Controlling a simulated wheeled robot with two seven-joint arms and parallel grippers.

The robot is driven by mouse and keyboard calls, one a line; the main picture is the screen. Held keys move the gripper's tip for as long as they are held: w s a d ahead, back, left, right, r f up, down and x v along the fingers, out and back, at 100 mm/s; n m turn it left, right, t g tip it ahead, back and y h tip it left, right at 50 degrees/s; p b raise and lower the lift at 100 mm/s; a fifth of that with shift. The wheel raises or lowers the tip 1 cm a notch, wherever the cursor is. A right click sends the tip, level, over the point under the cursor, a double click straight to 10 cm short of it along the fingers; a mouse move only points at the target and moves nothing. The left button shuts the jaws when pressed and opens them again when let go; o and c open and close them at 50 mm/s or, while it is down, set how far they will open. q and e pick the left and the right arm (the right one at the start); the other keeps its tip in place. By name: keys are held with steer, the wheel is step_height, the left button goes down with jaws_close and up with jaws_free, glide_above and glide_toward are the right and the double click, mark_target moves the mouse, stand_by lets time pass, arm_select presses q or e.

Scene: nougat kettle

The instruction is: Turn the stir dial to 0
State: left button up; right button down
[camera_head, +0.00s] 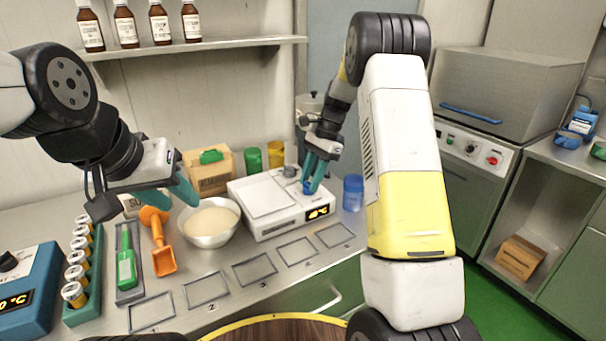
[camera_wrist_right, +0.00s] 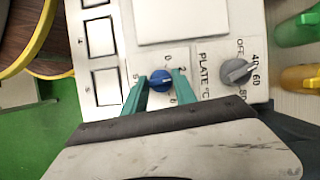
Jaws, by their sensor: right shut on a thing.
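The stir dial is a small blue knob (camera_wrist_right: 161,80) on the white hotplate stirrer (camera_head: 262,198). In the right wrist view, numerals including 0 and 2 surround it. Its pale mark seems to point right, toward the 2 side, but I cannot read the exact setting. My right gripper (camera_head: 314,180) reaches down onto the dial, and its two teal fingers (camera_wrist_right: 157,84) are shut on it from both sides. My left gripper (camera_head: 180,190) hangs left of the stirrer, near a bowl, with no object visible in it. Its finger gap is unclear.
The grey plate dial (camera_wrist_right: 235,71) sits close beside the stir dial. A bowl of pale contents (camera_head: 209,240) stands left of the stirrer, a blue cup (camera_head: 353,194) right. An orange scoop (camera_head: 160,247) and a tube rack (camera_head: 82,303) lie left. Marked squares in front are empty.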

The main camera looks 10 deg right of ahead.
steer(key=n+h, duration=0.1)
steer(key=n, duration=0.2)
steer(key=n+g, duration=0.1)
steer(key=n, duration=0.2)
steer(key=shift+w+g+h, duration=0.2)
steer(key=shift+g+h, duration=0.1)
steer(key=shift+h, duration=0.1)
steer(key=n+h, duration=0.1)
steer(key=n, duration=0.2)
steer(key=n+h, duration=0.1)
steer(key=n, duration=0.2)
steer(key=shift+a+r+g, duration=0.1)
steer(key=shift+a+g, duration=0.1)
steer(key=shift+g, duration=0.1)
steer(key=shift+n, duration=0.3)
steer(key=c, duration=1)
jaws_free()
steer(key=v, duration=0.7)
steer(key=shift+w+r, duration=0.2)
steer(key=shift+r, duration=0.1)
steer(key=shift+a, duration=0.1)
